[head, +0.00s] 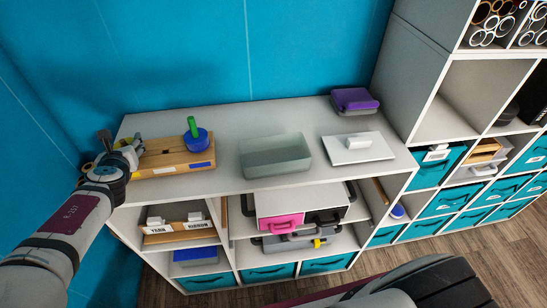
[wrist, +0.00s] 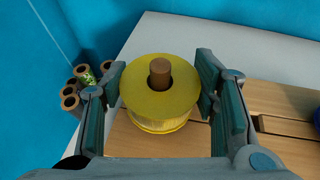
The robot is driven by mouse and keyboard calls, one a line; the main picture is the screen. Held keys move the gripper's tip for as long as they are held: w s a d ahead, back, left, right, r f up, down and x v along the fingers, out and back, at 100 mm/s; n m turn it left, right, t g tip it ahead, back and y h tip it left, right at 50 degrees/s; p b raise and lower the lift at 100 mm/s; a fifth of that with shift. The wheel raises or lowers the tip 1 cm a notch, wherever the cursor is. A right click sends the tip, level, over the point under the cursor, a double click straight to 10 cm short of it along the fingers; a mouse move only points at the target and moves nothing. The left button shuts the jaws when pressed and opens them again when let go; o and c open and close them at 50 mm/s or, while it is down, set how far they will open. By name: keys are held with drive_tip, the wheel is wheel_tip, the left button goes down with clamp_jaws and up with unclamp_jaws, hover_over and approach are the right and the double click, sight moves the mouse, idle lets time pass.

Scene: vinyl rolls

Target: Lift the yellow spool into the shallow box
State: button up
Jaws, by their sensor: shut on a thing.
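The yellow spool (wrist: 152,112) sits upright between the fingers of my gripper (wrist: 161,82) in the wrist view, with a brown wooden peg (wrist: 160,72) standing up through its hole. My gripper is shut on it by its sides. Below it is a wooden board (wrist: 285,150), also in the head view (head: 165,160); the gap between spool and board cannot be judged. In the head view my gripper (head: 128,152) is at the board's left end and mostly hides the spool. The shallow box (head: 275,166) is grey-green, open and apparently empty, right of the board.
A blue spool (head: 197,142) with a green peg stands on the board. A white lidded item (head: 358,148) and a purple-topped case (head: 354,101) are right of the box. Bare shelf top lies between board and box. Brown rolls (wrist: 78,90) stand left of the shelf.

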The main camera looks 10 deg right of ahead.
drive_tip(key=shift+r+p, duration=2)
drive_tip(key=shift+r, duration=2.25)
